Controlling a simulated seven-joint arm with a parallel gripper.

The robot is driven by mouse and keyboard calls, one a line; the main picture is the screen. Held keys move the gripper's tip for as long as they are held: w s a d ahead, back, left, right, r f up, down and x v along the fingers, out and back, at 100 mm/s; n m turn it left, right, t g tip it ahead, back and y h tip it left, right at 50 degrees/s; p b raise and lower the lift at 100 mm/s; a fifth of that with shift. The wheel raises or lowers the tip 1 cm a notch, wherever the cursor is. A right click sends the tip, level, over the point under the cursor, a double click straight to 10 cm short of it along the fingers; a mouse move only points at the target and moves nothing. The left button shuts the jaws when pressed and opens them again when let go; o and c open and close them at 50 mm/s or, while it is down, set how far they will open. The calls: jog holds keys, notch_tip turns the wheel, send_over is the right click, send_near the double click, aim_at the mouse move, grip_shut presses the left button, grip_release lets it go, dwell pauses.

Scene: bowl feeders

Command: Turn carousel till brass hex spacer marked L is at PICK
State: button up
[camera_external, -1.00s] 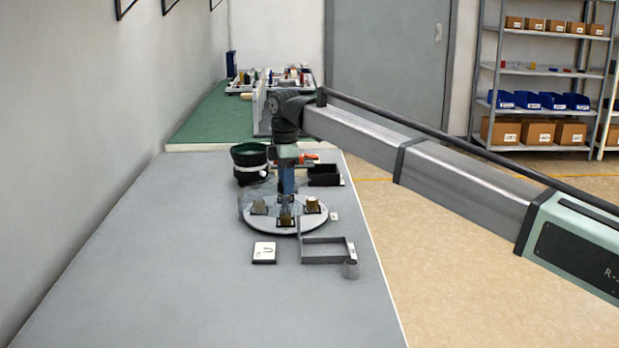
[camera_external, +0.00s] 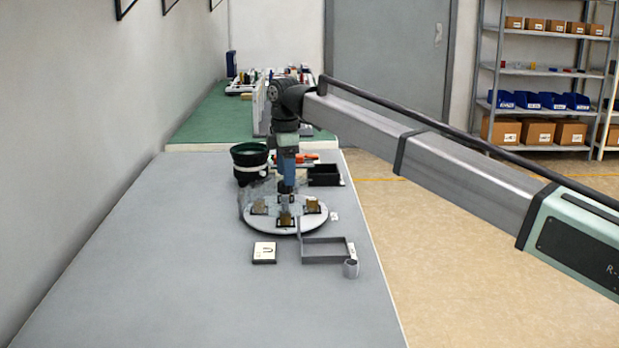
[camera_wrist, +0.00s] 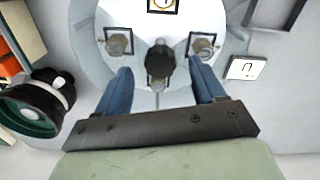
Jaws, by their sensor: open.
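The carousel is a pale round disc (camera_external: 262,227) on the grey table, also at the top of the wrist view (camera_wrist: 88,62). Several brass spacers sit in dark square nests around it: one on the left (camera_wrist: 118,43), one on the right (camera_wrist: 203,47), one at the top edge (camera_wrist: 162,3). Their letters are too small to read. A dark upright peg (camera_wrist: 160,62) stands on the disc between my fingers. My gripper (camera_wrist: 160,75), its blue fingers also seen above the disc in the external view (camera_external: 287,185), is open with a gap on both sides of the peg. No PICK lettering is readable.
A white card with a dark mark (camera_external: 264,252) lies in front of the disc. A dark green bowl (camera_external: 250,155) and black bin (camera_external: 323,181) stand behind. The table's left front is clear.

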notch_tip(320, 180, up, 11)
dwell(0.4)
dwell(0.4)
